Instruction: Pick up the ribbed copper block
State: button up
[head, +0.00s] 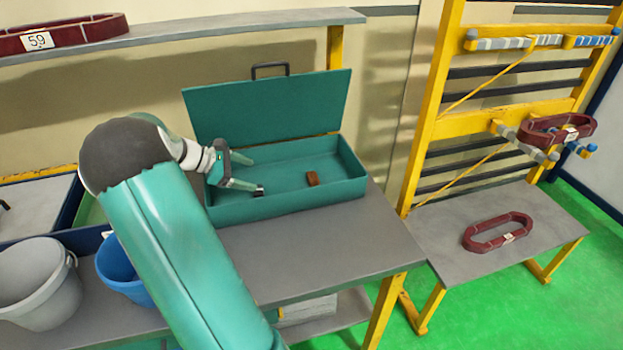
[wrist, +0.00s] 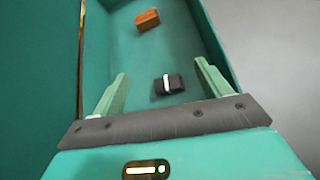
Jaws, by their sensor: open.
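The copper block (head: 312,178) is small and orange-brown and lies on the floor of the open green toolbox (head: 290,203). It also shows in the wrist view (wrist: 147,20), beyond my fingertips near the top; its ribs are too small to make out clearly. My gripper (head: 247,172) is inside the toolbox, left of the copper block, with its fingers apart and nothing between them. A black block with a white band (wrist: 168,84) lies on the toolbox floor just beyond and between my fingers in the wrist view; in the head view it sits by the lower finger.
The toolbox lid (head: 268,105) stands open at the back. The toolbox rests on a grey workbench (head: 320,245), bare at the front right. A grey bucket (head: 38,285) and a blue bucket (head: 118,268) stand left. A side table (head: 480,270) holds a dark red coil (head: 498,232).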

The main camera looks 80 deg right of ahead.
jog(key=s+d+f+g, duration=0.1)
jog(key=d, duration=0.1)
jog(key=s+d+f+n, duration=0.1)
jog(key=s+d, duration=0.1)
jog(key=s+d+f+g, duration=0.1)
jog(key=s+d, duration=0.1)
jog(key=shift+d+f+g, duration=0.25)
jog(key=shift+d+g, duration=0.05)
jog(key=shift+d, duration=0.1)
send_near(312, 176)
jog(key=x, duration=0.5)
jog(key=shift+w+f, duration=0.2)
jog(key=shift+f, duration=0.1)
jog(key=x, duration=0.4)
jog(key=shift+s+r, duration=0.15)
jog(key=shift+s, duration=0.25)
jog(key=shift+s+d+f, duration=0.25)
jog(key=shift+s+d, duration=0.05)
jog(key=shift+s, duration=0.05)
jog(key=c, duration=1.3)
jog(key=shift+o, duration=0.2)
jog(key=shift+r, duration=0.1)
